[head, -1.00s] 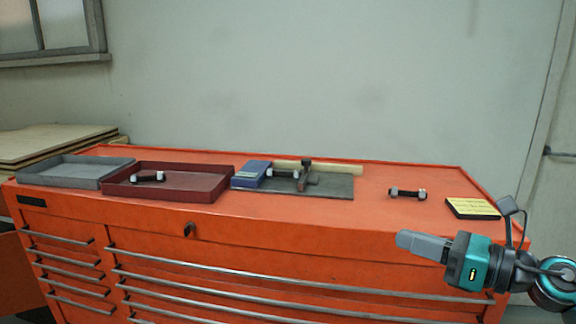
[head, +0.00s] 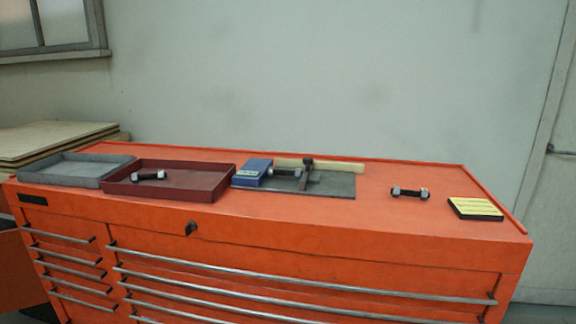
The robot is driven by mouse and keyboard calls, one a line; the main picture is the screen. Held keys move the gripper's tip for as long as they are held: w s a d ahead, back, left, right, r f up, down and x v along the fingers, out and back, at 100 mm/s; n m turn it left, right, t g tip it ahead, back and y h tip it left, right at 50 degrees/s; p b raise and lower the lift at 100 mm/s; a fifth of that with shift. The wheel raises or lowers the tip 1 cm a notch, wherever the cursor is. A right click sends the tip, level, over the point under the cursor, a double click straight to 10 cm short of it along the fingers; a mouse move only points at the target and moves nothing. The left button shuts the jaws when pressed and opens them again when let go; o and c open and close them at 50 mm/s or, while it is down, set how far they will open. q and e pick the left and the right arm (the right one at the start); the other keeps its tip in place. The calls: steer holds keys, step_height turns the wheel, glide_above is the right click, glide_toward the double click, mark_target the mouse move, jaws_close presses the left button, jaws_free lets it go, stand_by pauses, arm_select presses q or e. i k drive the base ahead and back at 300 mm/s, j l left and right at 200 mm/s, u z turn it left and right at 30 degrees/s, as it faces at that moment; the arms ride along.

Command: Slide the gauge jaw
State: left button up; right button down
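The gauge (head: 335,186) is a dark grey plate on top of the orange tool chest, with a blue block (head: 251,173) at its left end and a pale bar (head: 335,166) along its back edge. The gauge jaw (head: 307,174) is a dark upright piece standing across the plate near its middle. A bolt with a light nut (head: 284,173) lies between the blue block and the jaw. I cannot tell whether the bolt touches the jaw. Neither of my grippers is in view.
A dark red tray (head: 195,181) holding a bolt (head: 148,176) and a grey tray (head: 75,172) stand on the left. Another bolt (head: 409,192) lies right of the gauge, and a yellow-topped black block (head: 475,208) sits at the right end. The chest's front strip is clear.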

mark_target(307, 176)
steer(key=i+j, duration=0.2)
steer(key=i, duration=0.25)
steer(key=i+j+u, duration=0.15)
steer(key=i, duration=0.35)
